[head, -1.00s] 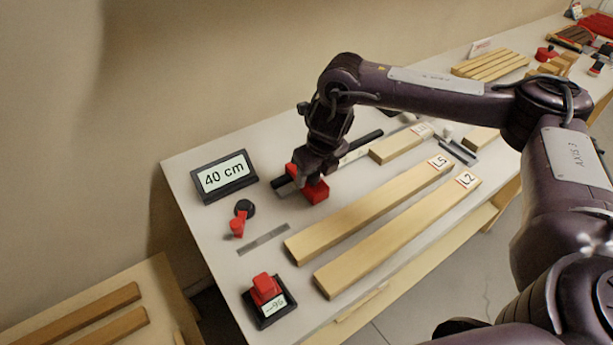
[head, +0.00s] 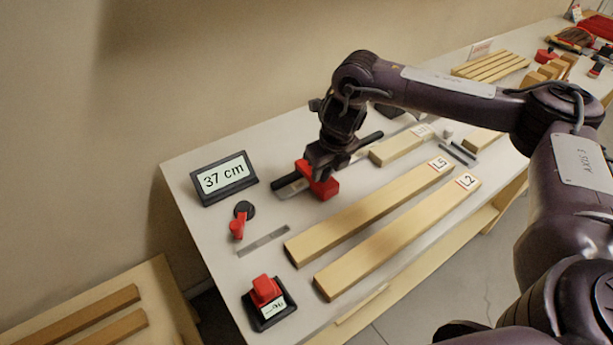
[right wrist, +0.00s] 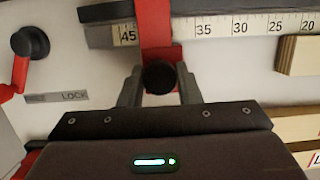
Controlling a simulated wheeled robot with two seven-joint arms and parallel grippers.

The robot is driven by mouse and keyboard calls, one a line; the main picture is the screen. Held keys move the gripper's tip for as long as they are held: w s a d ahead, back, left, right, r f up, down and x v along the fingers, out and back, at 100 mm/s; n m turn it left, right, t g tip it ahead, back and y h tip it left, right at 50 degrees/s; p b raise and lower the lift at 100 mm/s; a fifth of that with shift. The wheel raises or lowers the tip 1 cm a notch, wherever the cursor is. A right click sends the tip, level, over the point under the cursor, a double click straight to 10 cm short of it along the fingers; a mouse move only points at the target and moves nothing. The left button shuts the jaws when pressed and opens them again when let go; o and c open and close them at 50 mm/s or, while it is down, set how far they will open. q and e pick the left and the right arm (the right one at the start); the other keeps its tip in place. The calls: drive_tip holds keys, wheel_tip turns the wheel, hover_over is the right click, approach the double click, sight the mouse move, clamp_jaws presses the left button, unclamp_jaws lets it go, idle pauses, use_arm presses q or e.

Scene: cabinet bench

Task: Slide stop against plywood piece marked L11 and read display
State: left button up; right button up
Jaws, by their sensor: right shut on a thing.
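The red stop (head: 318,182) sits on the dark measuring rail (head: 368,139). My right gripper (head: 322,165) is shut on the stop; the right wrist view shows the red stop (right wrist: 154,40) with its black knob between the fingers (right wrist: 158,85). The scale (right wrist: 250,26) shows 45 left of the stop and 35 right of it. My left gripper is not in view.
Boards marked L5 (head: 370,212) and L2 (head: 400,238) lie in front of the rail. A red lock lever (head: 238,226) and a red-topped device (head: 266,298) stand at left. More wood lies at the far right.

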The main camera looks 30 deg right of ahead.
drive_tip(key=shift+w+d, duration=0.15)
drive_tip(key=shift+d, duration=0.9)
drive_tip(key=shift+w+d, duration=0.15)
drive_tip(key=shift+d, duration=0.85)
drive_tip(key=shift+w+d, duration=0.15)
drive_tip(key=shift+d, duration=1)
drive_tip(key=shift+w+d, duration=0.15)
drive_tip(key=shift+d, duration=1)
drive_tip(key=shift+w+d, duration=0.15)
drive_tip(key=shift+d, duration=1.1)
drive_tip(key=shift+w+d, duration=0.15)
drive_tip(key=shift+d, duration=0.75)
drive_tip(key=shift+w+d, duration=0.15)
drive_tip(key=shift+d, duration=0.7)
drive_tip(key=o, duration=0.8)
drive_tip(key=shift+d, duration=0.1)
drive_tip(key=shift+r, duration=0.15)
